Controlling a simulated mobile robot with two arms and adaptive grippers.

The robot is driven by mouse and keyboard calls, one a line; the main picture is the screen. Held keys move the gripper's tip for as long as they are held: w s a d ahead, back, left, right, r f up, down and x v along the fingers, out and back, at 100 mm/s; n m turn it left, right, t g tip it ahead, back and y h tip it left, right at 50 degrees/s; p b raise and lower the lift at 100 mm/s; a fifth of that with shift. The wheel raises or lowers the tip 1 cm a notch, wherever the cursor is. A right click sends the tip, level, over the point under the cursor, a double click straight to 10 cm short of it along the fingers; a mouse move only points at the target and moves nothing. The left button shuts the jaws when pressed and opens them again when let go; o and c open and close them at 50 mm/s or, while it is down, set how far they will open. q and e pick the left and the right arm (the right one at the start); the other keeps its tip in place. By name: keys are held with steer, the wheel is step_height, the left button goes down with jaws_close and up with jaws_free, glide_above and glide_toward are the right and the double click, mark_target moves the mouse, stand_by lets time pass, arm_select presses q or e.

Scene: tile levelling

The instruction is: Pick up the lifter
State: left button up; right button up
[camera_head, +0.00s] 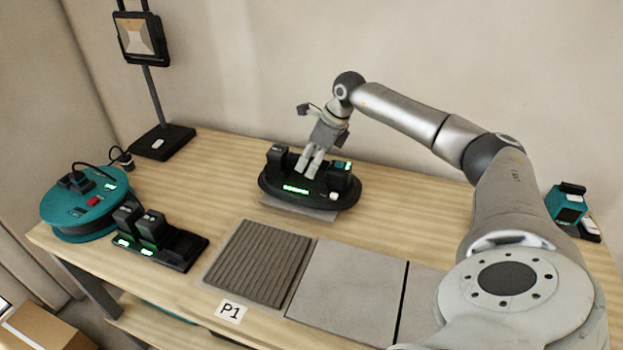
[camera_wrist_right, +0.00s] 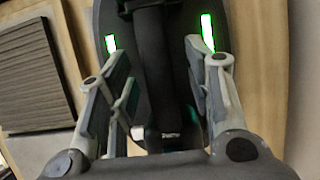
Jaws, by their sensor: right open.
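The lifter (camera_head: 268,190) is a black oval device with green lights, standing on a thin grey slab (camera_head: 330,215) toward the back middle of the table. My right gripper (camera_head: 309,174) is over its middle, pointing down. In the right wrist view, the lifter (camera_wrist_right: 110,14) lies below with its dark handle bar (camera_wrist_right: 158,65) between the two fingers of my right gripper (camera_wrist_right: 158,85). The fingers are open, one on each side of the bar; whether they touch it is unclear. My left gripper is not in view.
On the wooden table (camera_head: 225,180), a teal cable reel (camera_head: 75,230) and black charger (camera_head: 180,250) stand left, a lamp (camera_head: 142,40) at back left. A ribbed tile (camera_head: 258,262) and smooth tile (camera_head: 348,290) lie in front. A teal device (camera_head: 566,205) stands right.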

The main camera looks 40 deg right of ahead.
steer(key=shift+f, duration=0.25)
stand_by(0.4)
jaws_close()
steer(key=shift+w+r, duration=0.15)
steer(key=shift+r, duration=0.05)
